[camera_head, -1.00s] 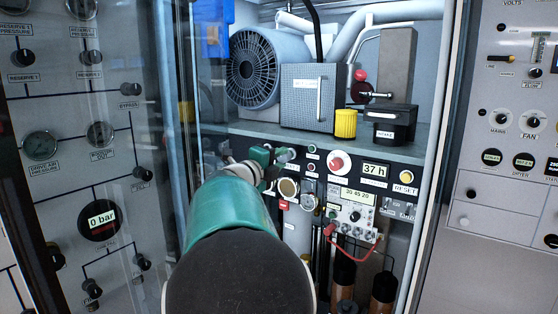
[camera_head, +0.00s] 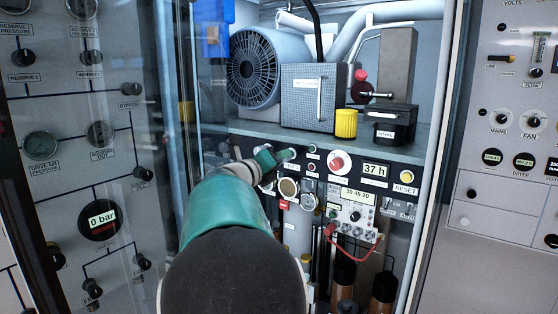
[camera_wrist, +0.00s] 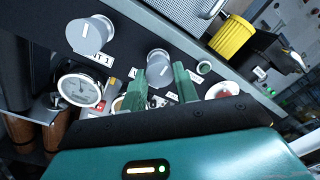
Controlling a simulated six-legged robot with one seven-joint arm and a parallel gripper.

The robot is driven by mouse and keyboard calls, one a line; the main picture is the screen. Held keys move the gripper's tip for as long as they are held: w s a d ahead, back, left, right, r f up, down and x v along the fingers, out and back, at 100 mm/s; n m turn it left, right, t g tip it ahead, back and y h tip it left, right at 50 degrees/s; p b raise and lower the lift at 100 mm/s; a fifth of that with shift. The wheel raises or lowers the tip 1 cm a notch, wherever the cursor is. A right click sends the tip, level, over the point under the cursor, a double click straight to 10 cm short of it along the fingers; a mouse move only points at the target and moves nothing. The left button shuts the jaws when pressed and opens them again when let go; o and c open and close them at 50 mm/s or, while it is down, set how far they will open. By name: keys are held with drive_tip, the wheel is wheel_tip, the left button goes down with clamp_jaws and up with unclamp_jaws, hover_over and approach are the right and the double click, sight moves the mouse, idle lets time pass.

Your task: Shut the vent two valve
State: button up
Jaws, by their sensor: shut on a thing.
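In the wrist view, a grey round knob (camera_wrist: 158,63) stands between the two green fingers of my gripper (camera_wrist: 160,85), which is shut on it. Its label is mostly hidden by the fingers; I take it for the vent two valve from its place beside the knob labelled as vent 1 (camera_wrist: 91,36). The vent 1 knob is free of the fingers. In the head view, my gripper (camera_head: 278,157) is at the upper left of the black control panel, and my green arm hides much of the panel there.
A white-faced gauge (camera_wrist: 80,87) lies close to the fingers. A red button (camera_head: 337,163), an hours display (camera_head: 375,169) and a red cable (camera_head: 350,250) are to the right. The shelf above carries a yellow knob (camera_head: 346,123) and a motor (camera_head: 257,68). A clear door stands at left.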

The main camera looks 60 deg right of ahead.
drive_tip(key=shift+f, duration=0.1)
drive_tip(key=o, duration=1)
drive_tip(key=shift+c, duration=0.2)
drive_tip(key=shift+a, duration=0.15)
drive_tip(key=w+a, duration=0.2)
drive_tip(key=a, duration=1.1)
drive_tip(key=shift+w+a+f, duration=0.2)
drive_tip(key=shift+w, duration=0.1)
